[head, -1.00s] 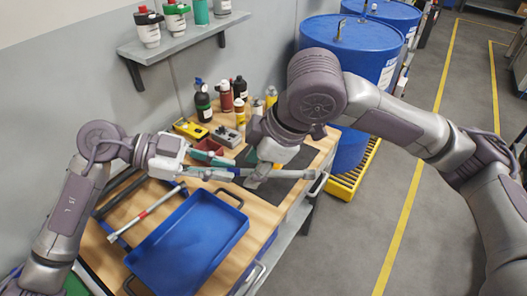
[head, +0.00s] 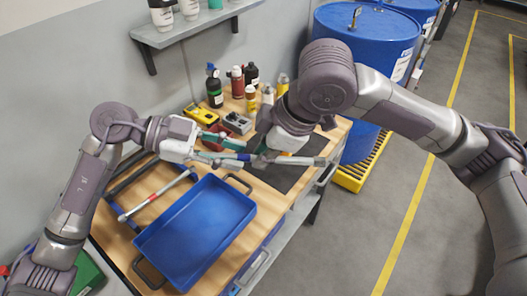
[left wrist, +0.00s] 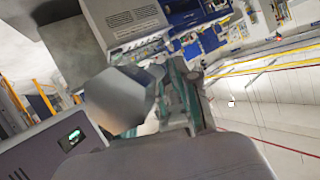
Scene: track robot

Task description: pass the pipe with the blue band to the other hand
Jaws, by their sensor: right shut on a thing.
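The grey pipe with the blue band (head: 243,157) is held nearly level above the workbench, across the space between my two grippers. My right gripper (head: 258,156) is shut on it just right of the blue band; the pipe's far end sticks out to the right. My left gripper (head: 218,149) is at the pipe's left part, with its teal fingers apart; contact with the pipe is unclear. In the left wrist view, teal fingers (left wrist: 180,95) show beside a large grey end (left wrist: 120,100), probably the pipe's. A second pipe, with a red band (head: 153,199), lies on the bench.
A blue tray (head: 155,240) stands at the bench front. Behind the grippers are a red bin (head: 214,132), a yellow meter (head: 201,114) and several bottles (head: 214,88). A dark mat (head: 290,176) lies under the right gripper. Blue drums (head: 365,38) stand behind.

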